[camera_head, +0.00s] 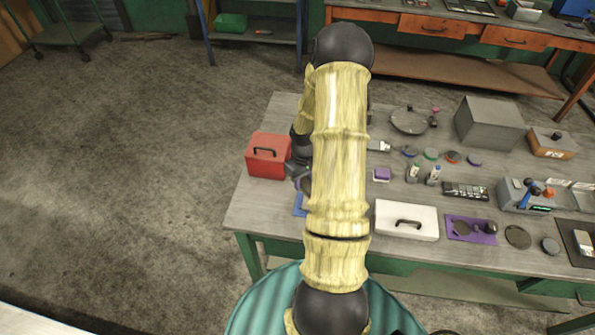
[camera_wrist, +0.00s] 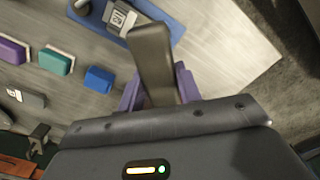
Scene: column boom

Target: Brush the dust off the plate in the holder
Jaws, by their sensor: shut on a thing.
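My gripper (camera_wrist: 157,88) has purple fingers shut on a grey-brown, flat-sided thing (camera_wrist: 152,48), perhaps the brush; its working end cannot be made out. It points up the wrist view toward a blue base (camera_wrist: 168,14). On that base sits a small grey holder-like piece with a pale marked plate (camera_wrist: 119,17). Dust on it is too small to tell. The held thing appears beside the plate in the picture; contact cannot be told. In the head view my arm hides most of the gripper, and part of the blue base (camera_head: 299,203) shows at its left.
A red box (camera_head: 267,156) stands at the bench's left edge, close to my arm. A white case (camera_head: 406,221) lies right of my arm. Purple (camera_wrist: 12,50), teal (camera_wrist: 56,60) and blue (camera_wrist: 98,79) blocks lie left in the wrist view. Several tools crowd the bench's right side.

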